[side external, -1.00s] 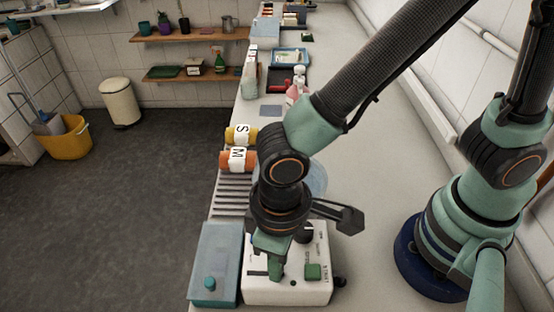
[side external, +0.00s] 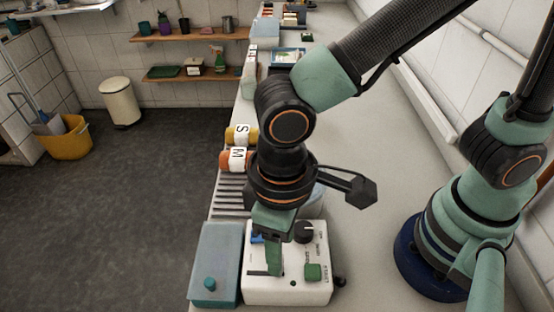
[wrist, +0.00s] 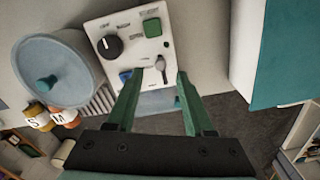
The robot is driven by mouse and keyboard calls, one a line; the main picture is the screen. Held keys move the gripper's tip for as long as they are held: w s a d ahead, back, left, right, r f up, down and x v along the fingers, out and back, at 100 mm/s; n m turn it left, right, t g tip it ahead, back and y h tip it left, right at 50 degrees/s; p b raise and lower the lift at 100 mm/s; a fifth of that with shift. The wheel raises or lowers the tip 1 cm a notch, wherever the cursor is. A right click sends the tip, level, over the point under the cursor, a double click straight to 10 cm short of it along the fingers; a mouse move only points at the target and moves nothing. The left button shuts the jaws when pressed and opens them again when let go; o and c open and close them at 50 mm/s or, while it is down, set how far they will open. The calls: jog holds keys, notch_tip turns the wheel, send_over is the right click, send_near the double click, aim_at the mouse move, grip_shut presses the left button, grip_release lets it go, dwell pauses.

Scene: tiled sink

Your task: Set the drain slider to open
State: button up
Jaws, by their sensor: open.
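The white control box (side external: 290,290) stands on the counter, and its panel also shows in the wrist view (wrist: 105,25). The panel carries a black knob (wrist: 109,46), a green button (wrist: 152,27), a blue control (wrist: 125,76) and a grey slider handle (wrist: 160,64) by a dark slot. I cannot read which label marks the drain's open end. My gripper (wrist: 160,77) is open and empty, its two fingers on either side of the slider handle in the wrist view. In the side view my gripper (side external: 274,272) hides part of the panel. I cannot tell whether it touches the handle.
A teal lidded box (side external: 214,262) stands left of the control box. Behind lie a ribbed drainboard (side external: 229,194) and rollers marked S (side external: 240,135) and M (side external: 236,160). A round pale-blue tub (wrist: 65,68) shows in the wrist view. The counter to the right is mostly clear.

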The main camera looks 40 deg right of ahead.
notch_tip(320, 180, up, 7)
dwell(0.3)
jog(key=shift+r, duration=0.1)
jog(key=w+d+r+m+t, duration=0.1)
jog(key=w+d+t, duration=0.1)
jog(key=d, duration=0.6)
jog(key=w+d+r+m+t, duration=0.1)
jog(key=w+d+r+m, duration=0.1)
jog(key=w+d, duration=0.3)
jog(key=w+d+r+m+t, duration=0.1)
jog(key=w+d+m+t, duration=0.1)
jog(key=d, duration=1.1)
jog(key=shift+w+d+r+t, duration=0.15)
jog(key=shift+w+t, duration=0.15)
jog(key=shift+w, duration=0.55)
